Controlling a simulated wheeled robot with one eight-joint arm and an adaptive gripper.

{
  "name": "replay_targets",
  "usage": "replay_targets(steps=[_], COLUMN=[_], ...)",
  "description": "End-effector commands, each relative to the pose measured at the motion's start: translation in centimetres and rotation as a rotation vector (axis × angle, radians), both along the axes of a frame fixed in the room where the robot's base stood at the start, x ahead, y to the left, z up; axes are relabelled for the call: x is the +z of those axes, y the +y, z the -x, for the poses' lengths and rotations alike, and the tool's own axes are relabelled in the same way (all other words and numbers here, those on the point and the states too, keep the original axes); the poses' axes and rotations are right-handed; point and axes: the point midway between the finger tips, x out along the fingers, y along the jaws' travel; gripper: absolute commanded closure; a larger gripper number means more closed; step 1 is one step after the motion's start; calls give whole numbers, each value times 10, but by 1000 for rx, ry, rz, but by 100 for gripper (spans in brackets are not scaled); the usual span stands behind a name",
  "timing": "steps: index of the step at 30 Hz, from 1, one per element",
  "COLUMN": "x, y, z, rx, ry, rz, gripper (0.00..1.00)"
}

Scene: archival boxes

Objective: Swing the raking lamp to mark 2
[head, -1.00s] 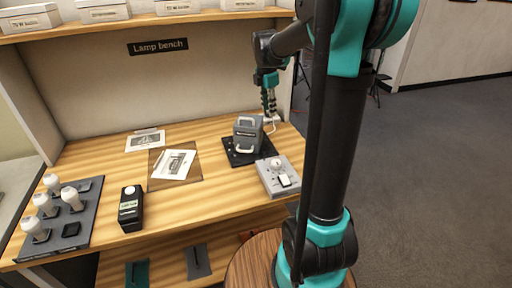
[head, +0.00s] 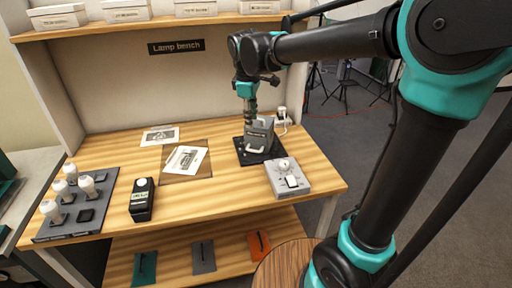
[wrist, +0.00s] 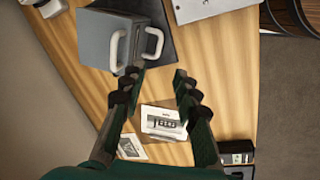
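The raking lamp looks like a grey box with white loop handles (head: 261,133), standing on a dark base plate (head: 247,156) on the wooden bench. In the wrist view the lamp (wrist: 96,42) is at the upper left, with two white handles toward the fingers. My gripper (head: 249,108) is just above and behind the lamp in the head view. In the wrist view my gripper (wrist: 157,76) has its fingers apart with nothing held between them. The left fingertip is close to a handle; I cannot tell whether they touch. Mark 2 cannot be made out.
A grey control box with a knob (head: 289,178) stands right of the lamp. A picture sheet (head: 185,160) lies left of it, with a black meter (head: 142,200) and a tray of white bulbs (head: 75,210) farther left. A round wooden stool (head: 290,272) is in front.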

Motion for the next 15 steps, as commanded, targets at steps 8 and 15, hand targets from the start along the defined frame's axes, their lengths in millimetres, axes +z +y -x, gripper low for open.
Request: replay_targets(steps=[8,15], x=[-55,-101], y=[-3,-5], z=[-11,-20], rx=[-1,0], ry=[0,0], rz=[0,0], gripper=[69,69])
